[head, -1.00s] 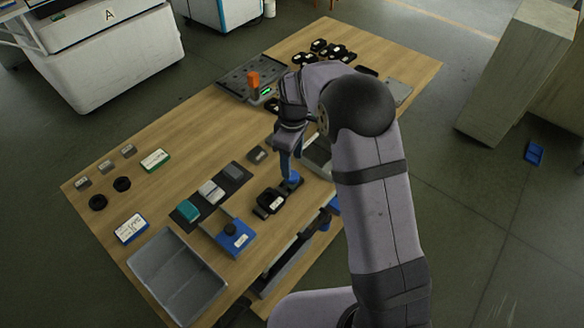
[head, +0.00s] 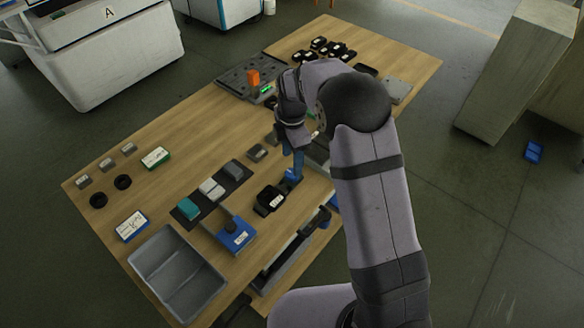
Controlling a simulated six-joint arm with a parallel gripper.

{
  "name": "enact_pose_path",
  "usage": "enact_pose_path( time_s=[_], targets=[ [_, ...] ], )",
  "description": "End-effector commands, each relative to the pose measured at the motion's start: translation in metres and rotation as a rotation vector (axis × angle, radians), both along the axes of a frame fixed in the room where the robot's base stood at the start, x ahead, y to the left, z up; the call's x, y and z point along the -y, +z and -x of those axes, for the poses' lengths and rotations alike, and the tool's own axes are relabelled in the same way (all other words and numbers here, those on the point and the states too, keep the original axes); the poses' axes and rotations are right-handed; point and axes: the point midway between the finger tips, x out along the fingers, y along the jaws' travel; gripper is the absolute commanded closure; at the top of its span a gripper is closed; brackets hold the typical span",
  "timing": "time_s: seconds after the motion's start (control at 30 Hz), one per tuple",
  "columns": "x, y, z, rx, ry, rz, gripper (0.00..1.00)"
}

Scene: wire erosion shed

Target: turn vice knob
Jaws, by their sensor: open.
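A small black vice-like block (head: 267,203) with a white label sits on the wooden table at its front right. The gap between the fingers is too small to see clearly; the gripper is open.
A dark mat (head: 187,214) carries teal, white and grey pieces. A grey tray (head: 151,258) is at the near left corner.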

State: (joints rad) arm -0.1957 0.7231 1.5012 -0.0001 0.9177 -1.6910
Motion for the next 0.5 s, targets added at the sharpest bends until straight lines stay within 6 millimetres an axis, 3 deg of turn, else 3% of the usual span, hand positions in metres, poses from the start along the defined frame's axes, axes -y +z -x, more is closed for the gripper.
enact_pose_path(
  time_s=[0.3,0.5],
  targets=[
    [0.0,-0.04,0.001,-0.003,-0.001,0.001,0.47],
    [0.0,-0.053,0.0,0.0,-0.001,0.0,0.47]
  ],
)
